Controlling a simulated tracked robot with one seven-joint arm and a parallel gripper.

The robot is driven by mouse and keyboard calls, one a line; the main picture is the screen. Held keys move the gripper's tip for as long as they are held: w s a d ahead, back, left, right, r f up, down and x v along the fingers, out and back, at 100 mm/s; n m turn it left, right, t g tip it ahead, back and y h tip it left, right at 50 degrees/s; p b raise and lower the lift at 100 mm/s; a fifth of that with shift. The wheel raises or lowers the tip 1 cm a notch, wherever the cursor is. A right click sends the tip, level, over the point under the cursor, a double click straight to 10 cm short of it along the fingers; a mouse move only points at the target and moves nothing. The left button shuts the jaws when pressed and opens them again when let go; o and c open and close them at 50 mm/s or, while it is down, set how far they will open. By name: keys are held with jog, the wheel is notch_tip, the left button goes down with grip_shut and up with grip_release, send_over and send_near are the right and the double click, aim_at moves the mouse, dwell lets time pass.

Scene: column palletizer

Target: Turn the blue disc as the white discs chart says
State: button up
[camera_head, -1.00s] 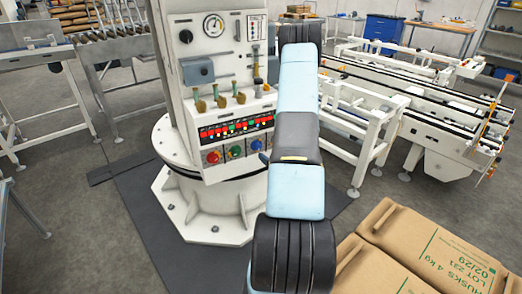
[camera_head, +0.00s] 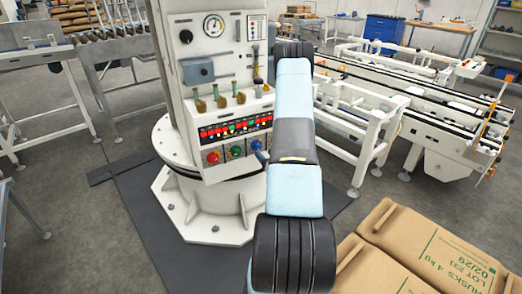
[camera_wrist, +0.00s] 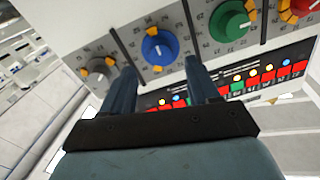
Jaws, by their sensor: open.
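The blue disc (camera_wrist: 158,48) is a round knob on a grey panel, in the wrist view just beyond my fingertips. It has orange-yellow patches at its upper and lower edges and a printed scale around it. My gripper (camera_wrist: 162,76) is open, its two dark blue fingers apart, with the disc showing between and beyond them; I cannot tell if they touch it. In the head view the blue disc (camera_head: 256,145) is at the right of the panel's bottom row, by my arm. A small white chart plate (camera_head: 257,27) is high on the panel, too small to read.
A green disc (camera_wrist: 230,22), a red disc (camera_wrist: 298,8) and a grey knob (camera_wrist: 100,72) sit near the blue one.

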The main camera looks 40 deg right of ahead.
aim_at(259, 147)
jog(key=shift+w+d, duration=0.2)
jog(key=shift+w, duration=1.05)
jog(key=shift+w+d, duration=0.2)
jog(key=shift+w, duration=1.05)
jog(key=shift+d, duration=0.1)
jog(key=c, duration=1)
